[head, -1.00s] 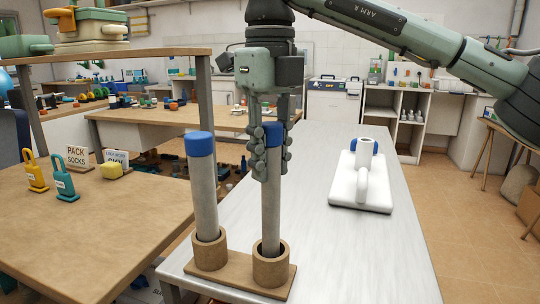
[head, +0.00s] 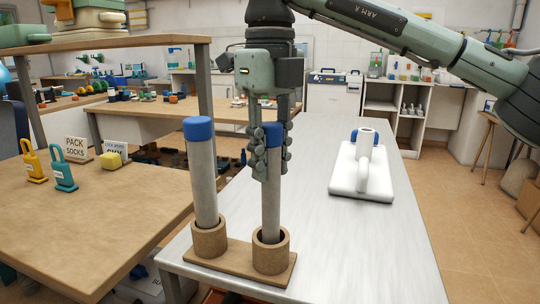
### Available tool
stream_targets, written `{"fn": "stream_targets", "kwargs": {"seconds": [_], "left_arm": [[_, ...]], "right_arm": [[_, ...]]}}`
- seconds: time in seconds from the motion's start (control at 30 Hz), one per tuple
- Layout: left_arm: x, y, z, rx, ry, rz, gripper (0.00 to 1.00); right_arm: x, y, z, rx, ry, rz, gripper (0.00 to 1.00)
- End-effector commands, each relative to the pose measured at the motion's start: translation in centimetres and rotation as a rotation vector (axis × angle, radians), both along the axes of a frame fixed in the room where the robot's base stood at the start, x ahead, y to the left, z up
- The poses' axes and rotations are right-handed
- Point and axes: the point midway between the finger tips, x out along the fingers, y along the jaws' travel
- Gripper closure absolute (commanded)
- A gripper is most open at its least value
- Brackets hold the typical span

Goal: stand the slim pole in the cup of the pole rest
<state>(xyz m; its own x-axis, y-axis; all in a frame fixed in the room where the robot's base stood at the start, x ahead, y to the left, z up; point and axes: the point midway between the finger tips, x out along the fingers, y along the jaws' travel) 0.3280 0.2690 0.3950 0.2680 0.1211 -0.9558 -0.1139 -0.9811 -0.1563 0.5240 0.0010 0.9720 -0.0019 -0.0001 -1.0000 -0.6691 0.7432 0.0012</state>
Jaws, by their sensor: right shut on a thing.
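A slim grey pole (head: 271,210) with a blue top stands upright in my right gripper (head: 270,162), which is shut on it near its top. The pole's lower end is inside the right cup of the brown pole rest (head: 235,257); the cup wall hides its foot, so I cannot tell whether it touches the bottom. A second grey pole with a blue cap (head: 202,175) stands in the left cup, leaning slightly. My left gripper is not in view.
The pole rest is at the near left end of a grey metal table (head: 350,250). A wooden table (head: 100,210) with signs and padlock-shaped tags is on the left. The metal table's near right is clear.

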Motion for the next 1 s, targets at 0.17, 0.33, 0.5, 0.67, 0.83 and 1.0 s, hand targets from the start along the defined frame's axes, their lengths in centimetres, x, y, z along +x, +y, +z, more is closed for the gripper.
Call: {"fn": "stream_targets", "kwargs": {"seconds": [0.17, 0.33, 0.5, 0.67, 0.83, 1.0], "left_arm": [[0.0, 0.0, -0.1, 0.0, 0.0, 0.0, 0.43], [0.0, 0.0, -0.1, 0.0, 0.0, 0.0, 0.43], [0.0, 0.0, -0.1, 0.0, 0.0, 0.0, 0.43], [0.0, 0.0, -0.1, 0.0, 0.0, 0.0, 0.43], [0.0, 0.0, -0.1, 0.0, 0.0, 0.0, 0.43], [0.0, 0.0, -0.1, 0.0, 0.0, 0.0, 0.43]], "right_arm": [[0.0, 0.0, -0.1, 0.0, 0.0, 0.0, 0.6], [0.0, 0.0, -0.1, 0.0, 0.0, 0.0, 0.51], [0.0, 0.0, -0.1, 0.0, 0.0, 0.0, 0.51], [0.0, 0.1, 1.0, 0.001, -0.001, 0.0, 0.51], [0.0, 0.1, 4.2, 0.001, -0.003, -0.001, 0.51], [0.0, 0.0, 8.0, 0.0, -0.005, -0.004, 0.51]]}}
